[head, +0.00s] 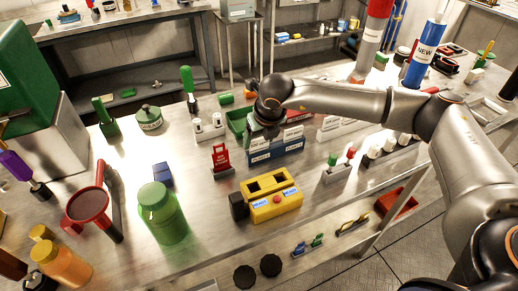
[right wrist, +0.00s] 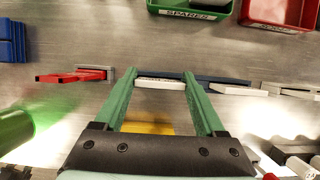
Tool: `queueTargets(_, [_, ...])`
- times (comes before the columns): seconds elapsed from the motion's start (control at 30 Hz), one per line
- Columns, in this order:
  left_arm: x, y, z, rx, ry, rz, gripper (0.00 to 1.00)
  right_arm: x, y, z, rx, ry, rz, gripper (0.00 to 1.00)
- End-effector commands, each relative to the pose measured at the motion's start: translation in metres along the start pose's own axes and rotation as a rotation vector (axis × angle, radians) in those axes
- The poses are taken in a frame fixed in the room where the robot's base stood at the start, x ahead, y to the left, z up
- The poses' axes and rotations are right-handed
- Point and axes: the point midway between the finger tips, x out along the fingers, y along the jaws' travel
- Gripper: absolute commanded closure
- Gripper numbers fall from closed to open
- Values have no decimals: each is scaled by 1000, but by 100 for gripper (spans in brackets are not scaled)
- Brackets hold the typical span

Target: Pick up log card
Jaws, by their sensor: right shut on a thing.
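My right gripper (head: 264,130) reaches down over a blue card rack (head: 277,155) in the middle of the steel bench. In the right wrist view its two green fingers (right wrist: 159,80) are shut on a white card (right wrist: 160,84) with dark print, which I take to be the log card. The print is too small to read. The card is at the rack; I cannot tell whether it is clear of its slot. Another white card (head: 293,133) stands in the rack to the right. My left gripper is not in view.
A red tag in a stand (head: 221,159) is left of the rack. A yellow device (head: 270,197) stands in front, and a green bottle (head: 161,214) front left. A green bin (head: 236,118) is behind. A white holder (head: 338,172) stands to the right.

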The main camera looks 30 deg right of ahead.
Motion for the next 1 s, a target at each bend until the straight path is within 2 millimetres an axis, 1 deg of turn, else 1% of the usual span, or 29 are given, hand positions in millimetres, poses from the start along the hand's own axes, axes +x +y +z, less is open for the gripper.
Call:
queueTargets(0.03, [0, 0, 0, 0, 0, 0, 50, 0, 0, 0, 0, -1, 0, 54])
queueTargets(0.27, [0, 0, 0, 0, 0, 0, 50, 0, 0, 0, 0, -1, 0, 80])
queueTargets(0.3, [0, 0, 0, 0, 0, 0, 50, 0, 0, 0, 0, -1, 0, 82])
queueTargets(0.47, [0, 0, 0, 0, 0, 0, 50, 0, 0, 0, 0, -1, 0, 82])
queueTargets(0.57, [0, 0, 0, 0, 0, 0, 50, -4, 0, 3, 1, -3, 1, 82])
queueTargets(0.67, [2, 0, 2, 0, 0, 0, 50, -16, 0, 8, 1, -5, 2, 82])
queueTargets(0.9, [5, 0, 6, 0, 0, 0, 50, -61, 1, 27, 1, -6, 2, 82])
queueTargets(1.0, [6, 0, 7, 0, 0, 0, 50, -76, 1, 33, 0, -5, 2, 82])
